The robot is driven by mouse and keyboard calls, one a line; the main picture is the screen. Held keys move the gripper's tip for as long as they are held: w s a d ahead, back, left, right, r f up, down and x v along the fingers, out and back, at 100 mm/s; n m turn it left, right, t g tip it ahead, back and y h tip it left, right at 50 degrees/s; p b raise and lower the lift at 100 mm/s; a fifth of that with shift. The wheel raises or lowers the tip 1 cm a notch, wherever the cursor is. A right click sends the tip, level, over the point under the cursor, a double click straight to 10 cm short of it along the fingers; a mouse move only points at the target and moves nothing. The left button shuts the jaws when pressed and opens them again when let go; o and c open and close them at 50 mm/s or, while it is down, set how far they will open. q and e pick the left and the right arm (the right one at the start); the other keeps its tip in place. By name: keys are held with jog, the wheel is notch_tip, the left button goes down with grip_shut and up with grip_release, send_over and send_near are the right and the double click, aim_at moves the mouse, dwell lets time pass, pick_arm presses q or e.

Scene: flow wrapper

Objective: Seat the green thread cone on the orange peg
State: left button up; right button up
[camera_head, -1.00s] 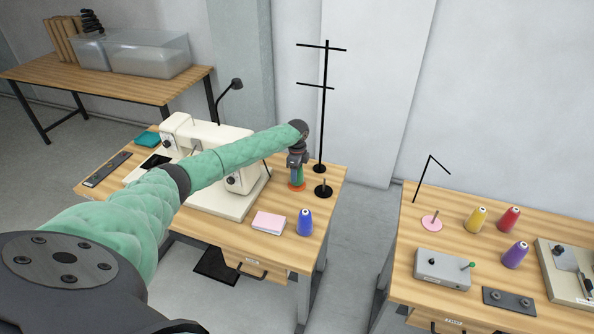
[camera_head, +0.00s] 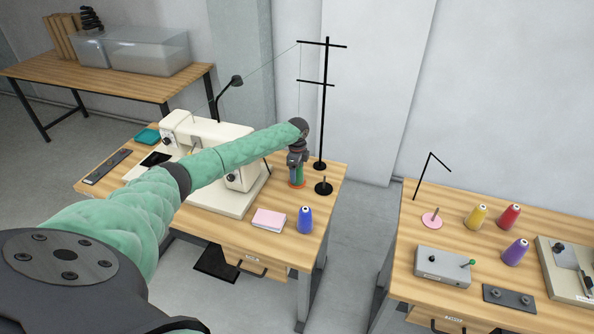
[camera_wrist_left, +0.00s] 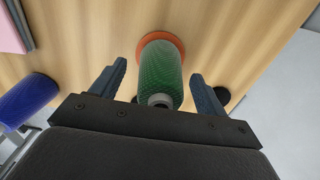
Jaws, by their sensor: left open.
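The green thread cone (camera_head: 299,173) stands upright on the orange disc (camera_head: 297,185) at the right end of the sewing table. In the left wrist view the green cone (camera_wrist_left: 160,72) sits on the orange disc (camera_wrist_left: 150,39), and the peg itself is hidden. My left gripper (camera_head: 297,163) is above the cone, pointing down. In the wrist view its two fingers (camera_wrist_left: 160,78) are open, one on each side of the cone, with gaps between them and the cone. My right gripper is not in view.
A black thread stand (camera_head: 325,100) rises just behind, with a small black peg base (camera_head: 323,188) beside the orange disc. A blue cone (camera_head: 305,219) and pink pad (camera_head: 269,219) lie in front. The white sewing machine (camera_head: 240,195) is left. Other cones stand on the right table (camera_head: 400,255).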

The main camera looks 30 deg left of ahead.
pick_arm(q)
jog(key=shift+r, duration=0.3)
notch_tip(320, 180, up, 6)
jog(key=shift+f+b, duration=0.25)
jog(key=shift+b, duration=1)
jog(key=shift+r, duration=0.8)
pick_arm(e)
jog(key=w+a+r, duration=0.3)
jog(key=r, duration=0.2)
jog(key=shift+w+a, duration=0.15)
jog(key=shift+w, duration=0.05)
